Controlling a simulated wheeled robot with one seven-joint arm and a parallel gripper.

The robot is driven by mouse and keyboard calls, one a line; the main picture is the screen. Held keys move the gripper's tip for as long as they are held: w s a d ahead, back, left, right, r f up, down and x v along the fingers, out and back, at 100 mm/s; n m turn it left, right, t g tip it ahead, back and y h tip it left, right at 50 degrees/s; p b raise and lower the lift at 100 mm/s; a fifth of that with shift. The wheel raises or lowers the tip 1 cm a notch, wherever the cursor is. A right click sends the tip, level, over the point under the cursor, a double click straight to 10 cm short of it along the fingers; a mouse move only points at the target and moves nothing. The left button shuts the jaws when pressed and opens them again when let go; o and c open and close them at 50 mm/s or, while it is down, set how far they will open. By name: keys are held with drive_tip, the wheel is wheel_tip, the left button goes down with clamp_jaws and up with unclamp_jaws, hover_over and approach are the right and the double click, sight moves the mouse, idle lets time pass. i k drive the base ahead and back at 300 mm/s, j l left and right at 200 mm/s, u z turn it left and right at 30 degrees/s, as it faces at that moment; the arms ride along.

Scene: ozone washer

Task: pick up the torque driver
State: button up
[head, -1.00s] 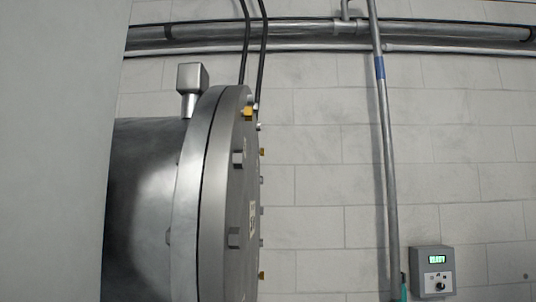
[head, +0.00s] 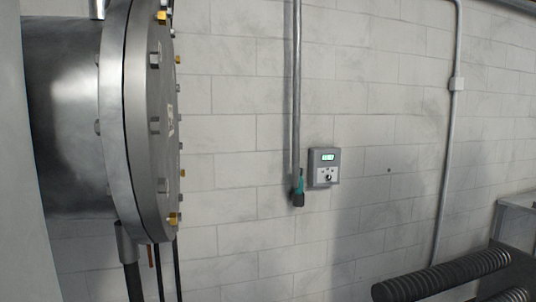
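A small teal and black tool (head: 299,189), which looks like the torque driver, is upright at the lower end of a grey vertical pipe (head: 296,90). It is just left of a small grey control box (head: 323,168) with a lit green display on the block wall. The tool is small in view, and I cannot tell how it is held there. My gripper is not in view.
A large steel vessel with a bolted round flange (head: 150,120) fills the left. Black ribbed hoses (head: 440,277) and a grey metal surface (head: 518,204) are at the lower right. Bare block wall (head: 390,120) lies between. A thin conduit (head: 449,130) runs down the wall.

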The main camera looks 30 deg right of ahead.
sight(299, 190)
drive_tip(key=i+z, duration=0.25)
drive_tip(key=i, duration=0.2)
drive_tip(key=i+j+z, duration=0.2)
drive_tip(key=i, duration=0.25)
drive_tip(key=i+z, duration=0.25)
drive_tip(key=i, duration=0.2)
